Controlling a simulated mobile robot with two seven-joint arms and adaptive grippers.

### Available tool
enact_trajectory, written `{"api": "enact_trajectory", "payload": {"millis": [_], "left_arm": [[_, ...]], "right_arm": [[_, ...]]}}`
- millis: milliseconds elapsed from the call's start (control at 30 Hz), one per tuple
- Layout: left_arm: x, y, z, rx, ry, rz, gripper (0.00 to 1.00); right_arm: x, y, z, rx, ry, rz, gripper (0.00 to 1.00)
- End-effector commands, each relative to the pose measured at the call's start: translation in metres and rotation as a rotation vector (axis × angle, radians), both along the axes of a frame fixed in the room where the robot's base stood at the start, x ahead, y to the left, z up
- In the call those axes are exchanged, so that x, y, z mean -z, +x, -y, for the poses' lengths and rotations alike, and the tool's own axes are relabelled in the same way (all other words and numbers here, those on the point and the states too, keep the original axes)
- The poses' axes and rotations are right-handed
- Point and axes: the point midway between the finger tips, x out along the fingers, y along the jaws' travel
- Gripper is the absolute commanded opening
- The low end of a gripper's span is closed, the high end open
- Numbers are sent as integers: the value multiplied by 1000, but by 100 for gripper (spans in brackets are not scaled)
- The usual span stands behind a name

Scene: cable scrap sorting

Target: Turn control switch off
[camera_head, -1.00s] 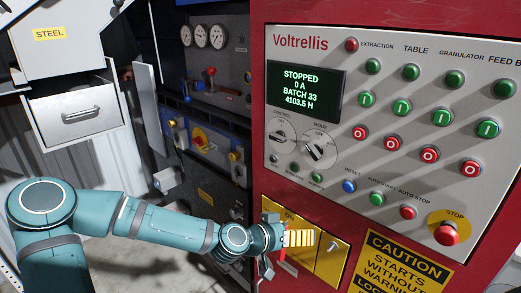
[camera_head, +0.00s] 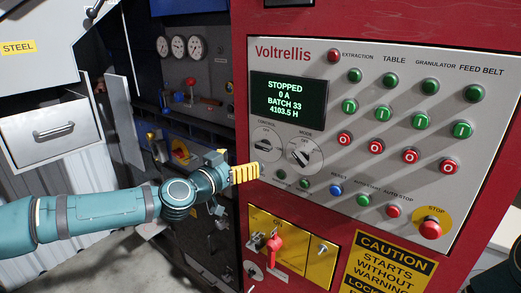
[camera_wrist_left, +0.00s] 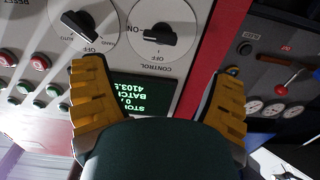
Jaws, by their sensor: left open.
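The control switch (camera_head: 264,146) is a black knob on a round pale dial, at the left of the grey Voltrellis panel below the screen. In the left wrist view, upside down, the knob (camera_wrist_left: 160,36) lies crosswise, its pale mark at the end by the "ON" label. My left gripper (camera_head: 248,173), with yellow ridged fingers, is just below and left of this dial in the head view. In the wrist view the left gripper (camera_wrist_left: 158,68) is open and empty, with the dial ahead of the gap, apart from the fingers. My right gripper is not in view.
The mode knob (camera_head: 301,157) is close to the right of the control switch. The screen (camera_head: 289,100) reads STOPPED. Green and red buttons and a STOP button (camera_head: 430,230) fill the panel's right. A yellow plate (camera_head: 318,262) with a red handle (camera_head: 273,246) is below.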

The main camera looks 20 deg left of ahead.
Motion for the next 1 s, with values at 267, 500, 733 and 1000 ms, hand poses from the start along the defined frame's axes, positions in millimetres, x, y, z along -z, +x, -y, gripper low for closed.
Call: {"api": "enact_trajectory", "payload": {"millis": [267, 500, 733, 1000], "left_arm": [[-1, 39, 16, 3, -4, 0, 85], [-1, 70, 26, 2, -4, 1, 85], [0, 84, 31, 1, -2, -2, 85], [0, 85, 31, 1, -2, -2, 85]], "right_arm": [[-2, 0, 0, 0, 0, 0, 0], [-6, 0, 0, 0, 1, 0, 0], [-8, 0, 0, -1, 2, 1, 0], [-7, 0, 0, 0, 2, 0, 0]]}}
